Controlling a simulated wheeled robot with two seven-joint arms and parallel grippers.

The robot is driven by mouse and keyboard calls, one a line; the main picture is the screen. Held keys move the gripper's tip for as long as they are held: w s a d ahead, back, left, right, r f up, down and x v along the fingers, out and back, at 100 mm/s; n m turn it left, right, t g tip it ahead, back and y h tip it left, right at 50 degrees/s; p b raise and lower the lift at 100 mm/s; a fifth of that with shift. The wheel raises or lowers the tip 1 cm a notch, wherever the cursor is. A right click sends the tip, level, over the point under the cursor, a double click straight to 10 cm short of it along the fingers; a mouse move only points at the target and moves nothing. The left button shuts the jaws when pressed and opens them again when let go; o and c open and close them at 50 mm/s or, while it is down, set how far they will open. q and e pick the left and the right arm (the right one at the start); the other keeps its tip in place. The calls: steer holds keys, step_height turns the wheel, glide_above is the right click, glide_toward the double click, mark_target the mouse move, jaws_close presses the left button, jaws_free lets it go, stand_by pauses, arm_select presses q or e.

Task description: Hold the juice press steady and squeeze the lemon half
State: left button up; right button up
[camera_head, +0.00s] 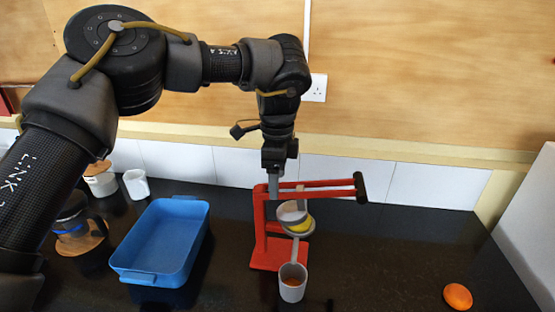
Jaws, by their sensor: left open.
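The red juice press (268,254) stands upright on the dark counter, its lever (320,188) sticking out to the right with a black handle at the end. A yellow lemon half (301,226) shows in the press's cup, under the pale pressing cone (291,212). A light grey cup (292,285) with something orange-brown inside stands in front of the press base. My left gripper (274,185) points down at the top of the press's upright post, its jaws open; whether it touches the post I cannot tell. My right gripper is not in view.
A blue tray (128,272) stands empty left of the press. An orange fruit (457,296) lies at the front right. Jars and a white cup (136,185) stand at the back left, partly behind my arm. The counter right of the press is mostly clear.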

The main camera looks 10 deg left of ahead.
arm_select(q)
steer(key=shift+f, duration=2.75)
jaws_close()
jaws_free()
step_height(320, 180, up, 12)
